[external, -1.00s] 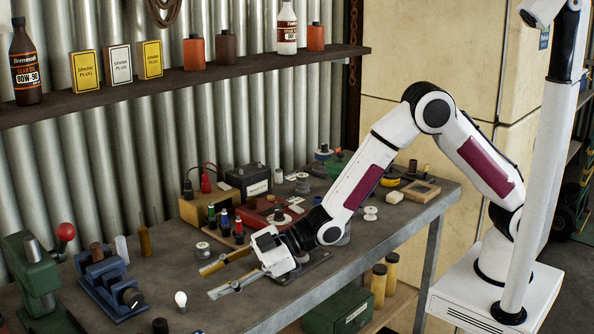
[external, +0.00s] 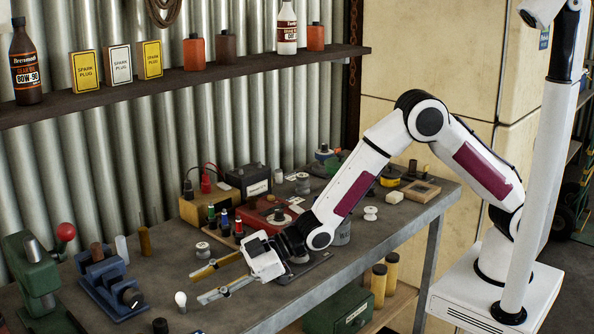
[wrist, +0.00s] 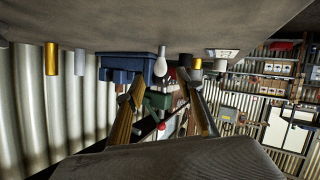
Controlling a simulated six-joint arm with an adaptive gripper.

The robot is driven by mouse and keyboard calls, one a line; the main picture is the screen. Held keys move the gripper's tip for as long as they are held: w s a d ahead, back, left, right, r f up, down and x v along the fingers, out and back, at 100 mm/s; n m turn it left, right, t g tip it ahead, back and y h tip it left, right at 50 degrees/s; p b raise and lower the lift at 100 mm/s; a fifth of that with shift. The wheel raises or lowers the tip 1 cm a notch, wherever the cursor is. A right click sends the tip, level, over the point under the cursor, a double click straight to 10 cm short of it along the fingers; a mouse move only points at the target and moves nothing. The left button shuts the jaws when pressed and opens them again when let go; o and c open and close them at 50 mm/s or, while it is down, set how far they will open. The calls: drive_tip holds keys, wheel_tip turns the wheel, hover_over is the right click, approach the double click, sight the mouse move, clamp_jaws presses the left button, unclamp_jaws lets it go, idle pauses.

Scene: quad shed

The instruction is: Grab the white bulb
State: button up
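The white bulb (external: 181,299) stands on the workbench near its front edge, left of my gripper in the external view. It also shows in the wrist view (wrist: 160,66), ahead of and between my fingers. My gripper (external: 194,286) is open and empty, held low over the bench. Its two fingers point left toward the bulb, and their tips look close to it. In the wrist view the gripper (wrist: 164,84) has its fingertips spread on either side of the bulb. I cannot tell whether either finger touches it.
A blue vise-like block (external: 110,290) stands left of the bulb, and a green press (external: 36,270) beyond it. A small black cylinder (external: 160,326) stands at the front edge. A spool (external: 202,249) and several small coloured bottles stand behind my gripper.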

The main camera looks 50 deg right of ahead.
sight(181, 303)
drive_tip(key=shift+a, duration=0.1)
drive_tip(key=shift+x, duration=2.5)
drive_tip(key=shift+f, duration=0.15)
drive_tip(key=c, duration=0.8)
